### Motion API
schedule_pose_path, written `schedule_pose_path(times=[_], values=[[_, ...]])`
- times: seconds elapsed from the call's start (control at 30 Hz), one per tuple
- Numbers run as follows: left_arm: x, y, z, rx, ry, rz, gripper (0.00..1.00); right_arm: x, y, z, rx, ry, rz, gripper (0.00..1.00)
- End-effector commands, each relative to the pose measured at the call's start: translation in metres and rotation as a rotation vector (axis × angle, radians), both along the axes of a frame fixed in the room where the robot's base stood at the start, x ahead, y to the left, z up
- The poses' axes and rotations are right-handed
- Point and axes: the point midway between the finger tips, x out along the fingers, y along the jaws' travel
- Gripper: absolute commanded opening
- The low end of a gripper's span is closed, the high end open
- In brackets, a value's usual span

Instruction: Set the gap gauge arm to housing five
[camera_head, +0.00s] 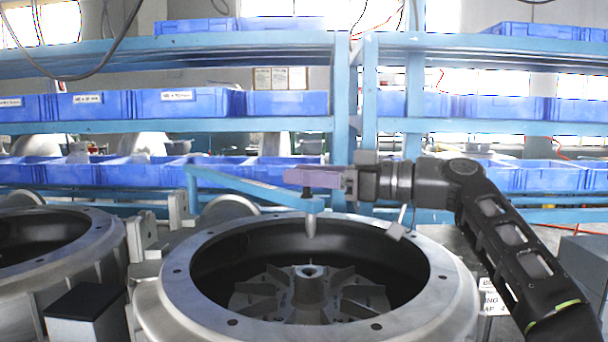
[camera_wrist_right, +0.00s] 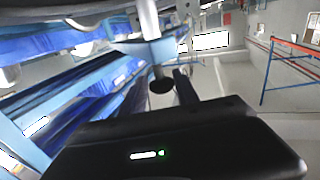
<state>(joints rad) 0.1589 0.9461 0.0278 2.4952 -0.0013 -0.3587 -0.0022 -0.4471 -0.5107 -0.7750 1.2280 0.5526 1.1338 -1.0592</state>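The gap gauge arm is a blue bent bar (camera_head: 240,184) reaching over the rim of a grey round housing (camera_head: 172,295). A metal pointed probe (camera_head: 311,226) hangs from its end above the housing's opening, and it also shows in the right wrist view (camera_wrist_right: 149,20). A black knob (camera_wrist_right: 161,85) sits on the bar's end. My right gripper (camera_head: 300,178) comes in from the right, its pinkish fingers level at the knob. Whether the fingers close on the knob cannot be told. A finned impeller (camera_head: 310,290) is inside the housing. My left gripper is out of view.
Another round housing (camera_head: 75,262) stands at the left. A dark-topped block (camera_head: 85,302) is between the housings at the front. A partly hidden sign (camera_head: 494,302) ending in 4 is at the right. Blue shelves with blue bins (camera_head: 190,103) fill the back.

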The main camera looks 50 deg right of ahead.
Motion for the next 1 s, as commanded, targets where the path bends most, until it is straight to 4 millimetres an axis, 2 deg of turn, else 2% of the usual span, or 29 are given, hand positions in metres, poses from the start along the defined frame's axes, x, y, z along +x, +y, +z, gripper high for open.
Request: schedule_pose_path(times=[0.03, 0.23, 0.57, 0.67, 1.0], values=[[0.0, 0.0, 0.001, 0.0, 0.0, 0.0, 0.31, -0.002, -0.005, 0.002, 0.003, -0.005, -0.012, 0.37], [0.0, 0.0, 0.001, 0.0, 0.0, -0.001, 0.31, -0.002, -0.003, 0.001, 0.002, -0.003, -0.008, 0.52], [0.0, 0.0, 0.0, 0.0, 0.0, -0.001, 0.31, -0.005, -0.002, 0.001, 0.001, -0.003, -0.002, 0.52], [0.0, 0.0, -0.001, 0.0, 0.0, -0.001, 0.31, -0.013, -0.006, 0.001, 0.001, -0.004, -0.004, 0.52], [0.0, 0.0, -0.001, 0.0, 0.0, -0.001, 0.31, -0.064, -0.025, 0.001, 0.002, -0.005, -0.007, 0.52]])
